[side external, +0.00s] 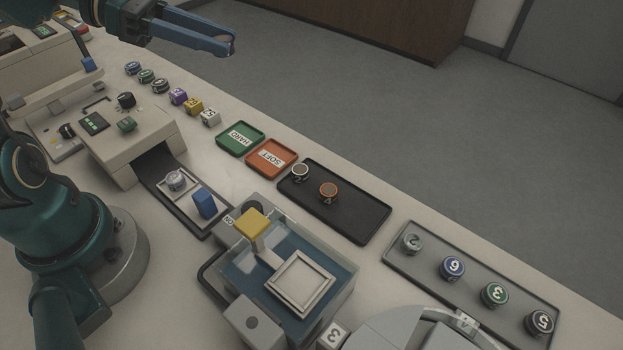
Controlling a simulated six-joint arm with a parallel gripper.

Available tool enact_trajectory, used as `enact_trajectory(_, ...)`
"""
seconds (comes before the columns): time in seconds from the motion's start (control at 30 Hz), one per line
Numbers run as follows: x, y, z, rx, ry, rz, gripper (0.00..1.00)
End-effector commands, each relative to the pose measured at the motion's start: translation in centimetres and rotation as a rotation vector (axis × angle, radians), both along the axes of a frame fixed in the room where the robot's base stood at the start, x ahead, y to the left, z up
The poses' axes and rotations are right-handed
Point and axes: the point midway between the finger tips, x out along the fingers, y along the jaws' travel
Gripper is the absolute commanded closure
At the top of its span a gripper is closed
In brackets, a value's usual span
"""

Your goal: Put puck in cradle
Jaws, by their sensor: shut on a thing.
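My gripper (228,43) is high at the top left, above the back edge of the bench and apart from everything on it. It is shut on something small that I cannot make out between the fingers. A clear puck (176,180) sits in a square frame on the dark slide (152,169). An empty pale square frame (300,284) sits over the blue basin; I cannot tell which frame is the cradle.
Several numbered pucks (453,268) stand on the grey tray (410,264) at the right. Green HARD (240,138) and orange SOFT (271,158) trays lie beside the black tray (362,216). More pucks (146,76) and small cubes (193,106) line the back edge. A yellow block (252,223) rises over the basin.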

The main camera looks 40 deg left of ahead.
Motion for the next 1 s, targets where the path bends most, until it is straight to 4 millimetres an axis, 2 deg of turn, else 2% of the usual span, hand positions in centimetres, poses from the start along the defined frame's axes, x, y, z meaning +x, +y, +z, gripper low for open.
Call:
enact_trajectory(0.1,1.1,0.3,0.2,0.0,0.0,-0.057,1.0)
enact_trajectory(0.23,2.8,-0.5,-0.3,-0.002,0.002,-0.185,1.0)
enact_trajectory(0.37,4.5,-2.4,-1.7,-0.004,0.004,-0.335,1.0)
enact_trajectory(0.5,5.8,-5.2,-3.7,-0.005,0.006,-0.493,1.0)
enact_trajectory(0.63,6.3,-8.0,-5.9,-0.004,0.004,-0.619,1.0)
enact_trajectory(0.8,6.0,-11.1,-8.2,-0.005,0.004,-0.73,1.0)
enact_trajectory(1.0,5.5,-12.3,-9.0,0.0,0.0,-0.765,1.0)
